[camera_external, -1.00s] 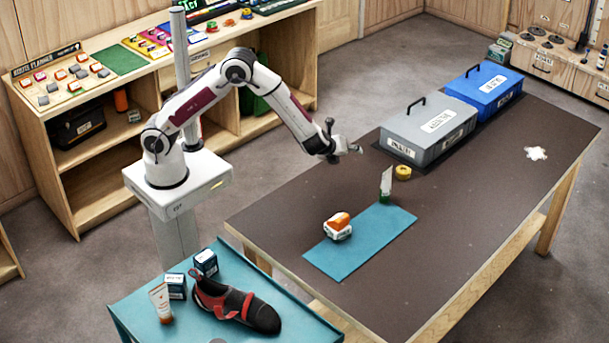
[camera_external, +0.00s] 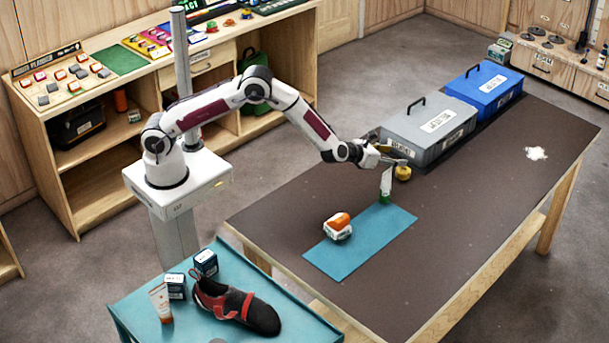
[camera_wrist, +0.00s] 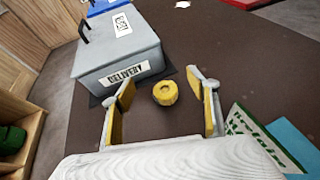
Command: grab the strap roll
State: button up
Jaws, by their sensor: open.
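The strap roll looks like a small yellow ring-shaped roll (camera_external: 403,173) on the dark tabletop, just in front of the grey box. In the wrist view the yellow roll (camera_wrist: 165,93) lies between and slightly beyond my open fingers. My gripper (camera_external: 398,157) is open and empty, close to the roll on its left in the external view. Both fingers with yellow inner pads show in the wrist view (camera_wrist: 163,105). I cannot tell the exact height of the fingertips above the table.
A grey box (camera_external: 428,131) labelled "DELIVERY" and a blue box (camera_external: 485,88) stand behind the roll. An orange-and-white item (camera_external: 338,226) sits on the mat. The right tabletop is mostly clear.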

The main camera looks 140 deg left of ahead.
aim_at(392, 171)
dwell(0.3)
jog(key=shift+f, duration=2.95)
jog(key=shift+f, duration=0.1)
jog(key=shift+f, duration=0.55)
jog(key=shift+x, duration=2.45)
jog(key=c, duration=1.2)
